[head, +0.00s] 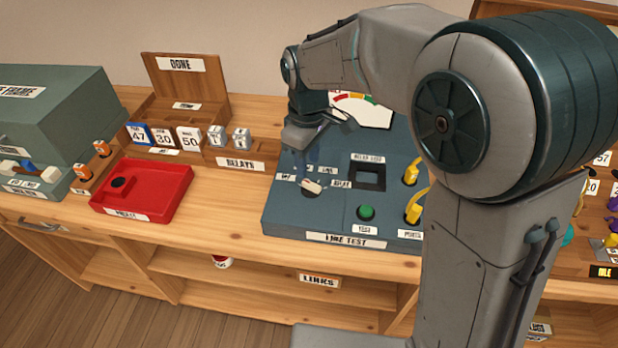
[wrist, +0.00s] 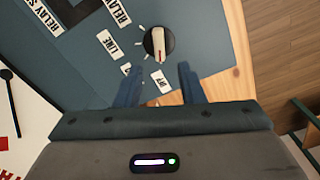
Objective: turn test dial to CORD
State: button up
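The test dial (wrist: 157,43) is a round black knob with a white pointer bar and red tip on the blue-grey line test panel (head: 290,222). In the wrist view its red tip points toward the OFF label (wrist: 159,80). The LINE label (wrist: 109,42) and a RELAY label (wrist: 118,12) also show. Another label between OFF and LINE is mostly hidden behind a finger, so I cannot read it. My gripper (wrist: 160,68) is open and empty, its two fingers apart near the dial. In the head view the dial (head: 311,188) sits just below my gripper (head: 306,165).
A meter (head: 362,112) stands behind. A red tray (head: 150,192) and several relays (head: 188,138) lie left.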

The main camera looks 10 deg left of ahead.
aim_at(308, 182)
notch_tip(308, 182, down, 6)
jog(key=shift+f, duration=0.1)
grip_shut()
